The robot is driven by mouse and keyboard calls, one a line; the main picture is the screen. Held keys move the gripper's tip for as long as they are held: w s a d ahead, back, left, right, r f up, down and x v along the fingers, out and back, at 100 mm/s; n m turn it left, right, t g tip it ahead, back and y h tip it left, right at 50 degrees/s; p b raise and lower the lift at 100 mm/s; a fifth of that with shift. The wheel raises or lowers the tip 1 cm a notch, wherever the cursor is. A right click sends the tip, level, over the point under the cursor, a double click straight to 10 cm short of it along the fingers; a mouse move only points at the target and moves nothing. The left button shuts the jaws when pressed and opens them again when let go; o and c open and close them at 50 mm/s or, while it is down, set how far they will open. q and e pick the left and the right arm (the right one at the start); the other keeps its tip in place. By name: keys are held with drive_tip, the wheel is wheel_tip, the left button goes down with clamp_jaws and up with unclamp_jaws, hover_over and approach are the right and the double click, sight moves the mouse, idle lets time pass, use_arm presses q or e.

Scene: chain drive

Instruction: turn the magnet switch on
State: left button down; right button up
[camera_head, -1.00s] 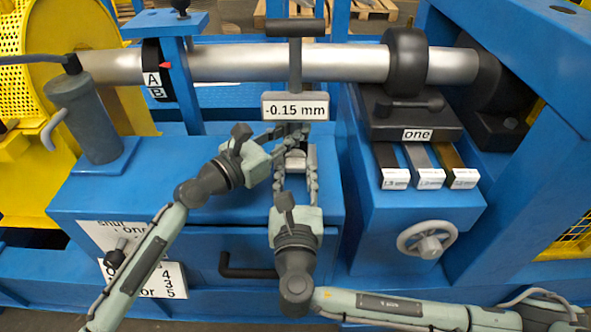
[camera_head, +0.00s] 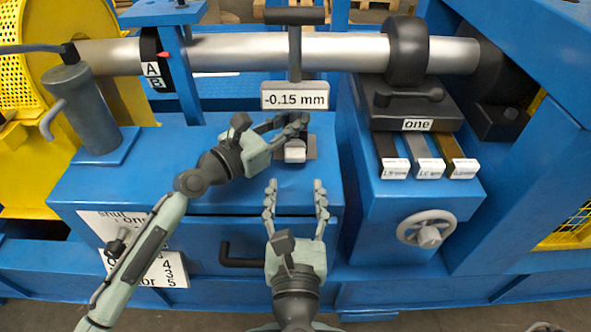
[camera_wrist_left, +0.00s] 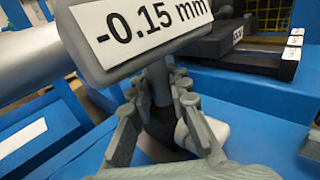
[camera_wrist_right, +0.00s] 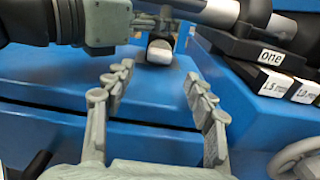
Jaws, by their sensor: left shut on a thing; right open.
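A gauge with a "-0.15 mm" display (camera_head: 295,96) stands on a post above a small dark base on the blue bench. A light grey block (camera_head: 295,152), which looks like the magnet switch, is at the base's front; it also shows in the right wrist view (camera_wrist_right: 160,52). Whether it is on or off cannot be told. My left gripper (camera_head: 296,124) is shut on the gauge post (camera_wrist_left: 158,85), just below the display. My right gripper (camera_head: 295,184) is open and empty, in front of the block and apart from it, with its fingers pointing at it.
A steel shaft (camera_head: 235,55) runs across behind the gauge. Right of it are a black block marked "one" (camera_head: 418,117), several labelled strips (camera_head: 425,165) and a handwheel (camera_head: 428,228). A grey cylinder (camera_head: 87,112) stands at left. The blue bench top (camera_head: 150,180) has free room.

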use_arm(q)
drive_tip(key=shift+a, duration=0.1)
use_arm(e)
drive_tip(key=s, duration=0.4)
use_arm(q)
drive_tip(key=c, duration=1.3)
unclamp_jaws()
drive_tip(key=shift+c, duration=0.2)
